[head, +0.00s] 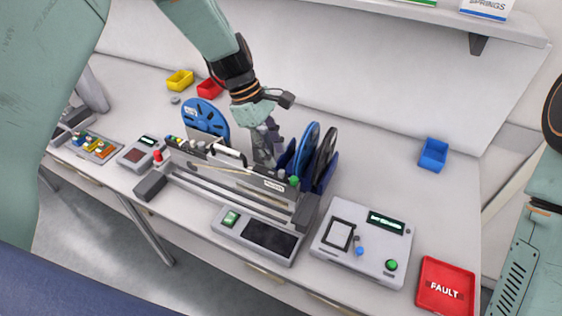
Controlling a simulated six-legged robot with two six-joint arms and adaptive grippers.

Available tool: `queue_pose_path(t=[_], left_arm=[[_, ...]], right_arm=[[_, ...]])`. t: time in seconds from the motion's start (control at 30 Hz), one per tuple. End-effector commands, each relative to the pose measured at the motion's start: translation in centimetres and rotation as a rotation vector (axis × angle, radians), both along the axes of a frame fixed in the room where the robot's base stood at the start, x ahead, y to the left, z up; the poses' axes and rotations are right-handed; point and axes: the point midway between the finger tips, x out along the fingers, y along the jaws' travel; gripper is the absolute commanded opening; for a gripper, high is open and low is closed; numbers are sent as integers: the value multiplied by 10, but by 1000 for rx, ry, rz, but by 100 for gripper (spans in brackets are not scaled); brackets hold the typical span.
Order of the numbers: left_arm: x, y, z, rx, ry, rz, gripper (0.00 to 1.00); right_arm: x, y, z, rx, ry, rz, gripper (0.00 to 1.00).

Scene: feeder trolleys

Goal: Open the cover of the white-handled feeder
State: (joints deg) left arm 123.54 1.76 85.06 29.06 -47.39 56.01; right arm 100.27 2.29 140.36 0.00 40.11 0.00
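A feeder bank (230,185) stands on the bench, with a red knob at its left end and a green one at its right. A white handle (228,152) shows on its top, near the middle. I cannot make out the cover's edges or whether it is raised. My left gripper (264,158) points down just right of the white handle, behind the bank's top rail. Its fingers are dark, small and partly overlapped, so their opening is unclear, and so is any contact. My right arm shows at the right edge; its gripper is out of view.
Blue reels (206,117) stand behind the bank, left and right of my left gripper, with a dark reel (326,155) beside. A tester box (362,240), a screen panel (258,235) and a red FAULT tray (446,287) lie in front. A blue bin (433,154) stands right.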

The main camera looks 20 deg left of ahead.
Motion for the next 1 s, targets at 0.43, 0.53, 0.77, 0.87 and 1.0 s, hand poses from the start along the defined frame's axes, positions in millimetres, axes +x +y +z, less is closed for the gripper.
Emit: queue_pose_path(t=[0.43,0.53,0.77,0.87,1.0], left_arm=[[-3,-18,-46,0,1,-1,36],[-2,-19,-47,0,1,-1,36],[-1,-19,-47,0,0,-1,30],[-1,-19,-47,-1,0,0,21],[-1,-18,-47,-1,0,0,10]], right_arm=[[0,0,7,0,1,0,0],[0,0,7,0,0,0,0],[0,0,7,0,0,0,0],[0,0,7,0,0,0,0],[0,0,7,0,0,0,0]])
